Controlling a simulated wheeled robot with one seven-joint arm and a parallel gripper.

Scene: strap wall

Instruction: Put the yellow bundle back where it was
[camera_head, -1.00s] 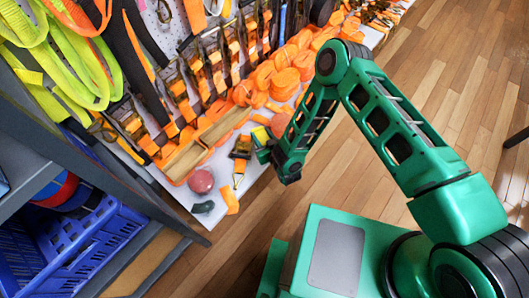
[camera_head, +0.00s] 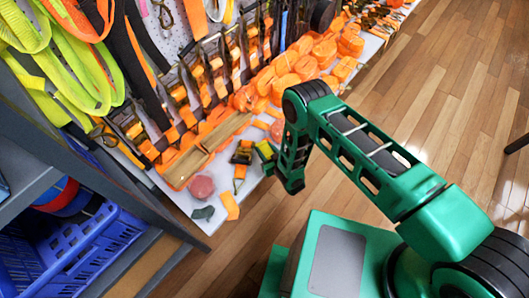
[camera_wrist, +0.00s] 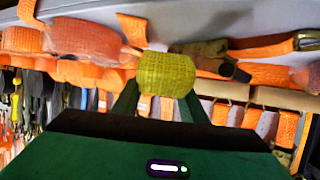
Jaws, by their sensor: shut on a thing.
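The yellow bundle (camera_wrist: 166,73) is a short roll of yellow webbing. In the wrist view it sits between the two green fingers of my gripper (camera_wrist: 158,100), which is shut on it. In the head view my gripper (camera_head: 266,155) is over the front edge of the white table (camera_head: 262,176), and only a small yellow patch of the bundle shows there. I cannot tell whether the bundle touches the table top.
A buckle with orange webbing (camera_head: 242,152) lies just left of my gripper. A reddish roll (camera_head: 202,187), a dark green piece (camera_head: 203,212) and an orange strap piece (camera_head: 229,206) lie near the table corner. Orange rolls (camera_head: 285,88) crowd the table behind. A blue crate (camera_head: 75,255) stands lower left.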

